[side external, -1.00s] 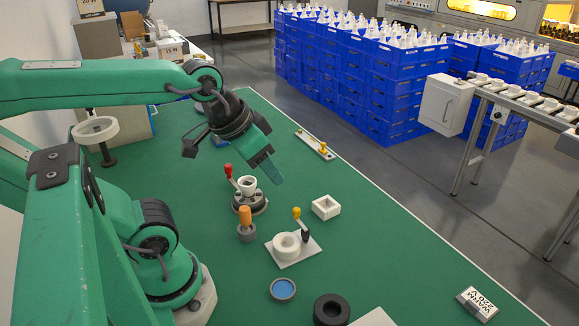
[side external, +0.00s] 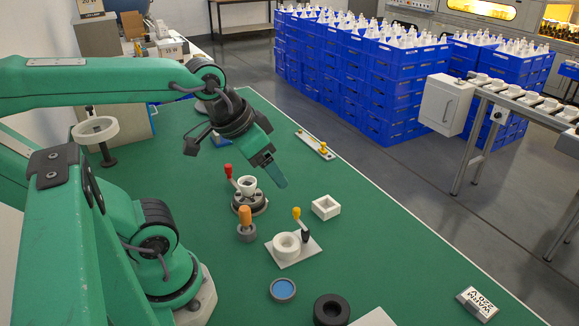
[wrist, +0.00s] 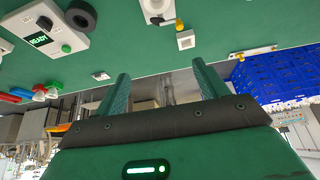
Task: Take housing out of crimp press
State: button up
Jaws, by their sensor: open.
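A white cup-shaped housing (side external: 247,184) sits upright in a round grey fixture (side external: 250,205) with a red-knobbed lever. This fixture looks like the crimp press, though no label shows. A white ring-shaped part (side external: 287,244) sits on a white plate fixture with a yellow-knobbed lever (side external: 297,214). My gripper (side external: 278,178) hangs above the bench, to the right of and higher in the picture than the housing, apart from it. In the wrist view my gripper (wrist: 160,70) is open, with nothing between its fingers. The housing is not clearly visible there.
An orange-handled tool (side external: 245,222) stands just in front of the grey fixture. A white square box (side external: 326,207), blue-topped dish (side external: 283,289) and black ring (side external: 332,309) lie nearby. Blue crates (side external: 345,100) stand beyond the bench. The right side of the green bench is mostly clear.

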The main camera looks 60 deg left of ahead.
jog(key=w+a+f+g+y, duration=0.1)
jog(key=w+a+f+g, duration=0.3)
jog(key=a, duration=0.7)
jog(key=g+h, duration=0.1)
send_over(247, 182)
notch_tip(247, 182, down, 8)
jog(key=shift+s+d+f+m, duration=0.15)
jog(key=shift+d+f+m, duration=0.1)
jog(key=shift+f, duration=0.45)
jog(key=shift+s+d+f+m, duration=0.15)
jog(key=shift+d+f, duration=0.1)
jog(key=shift+f, duration=0.45)
jog(key=shift+f, duration=0.1)
jog(key=shift+d+f, duration=0.1)
jog(key=shift+f, duration=2.35)
jog(key=shift+w, duration=0.1)
jog(key=c, duration=1.1)
jog(key=shift+r, duration=0.15)
jog(key=shift+c, duration=0.2)
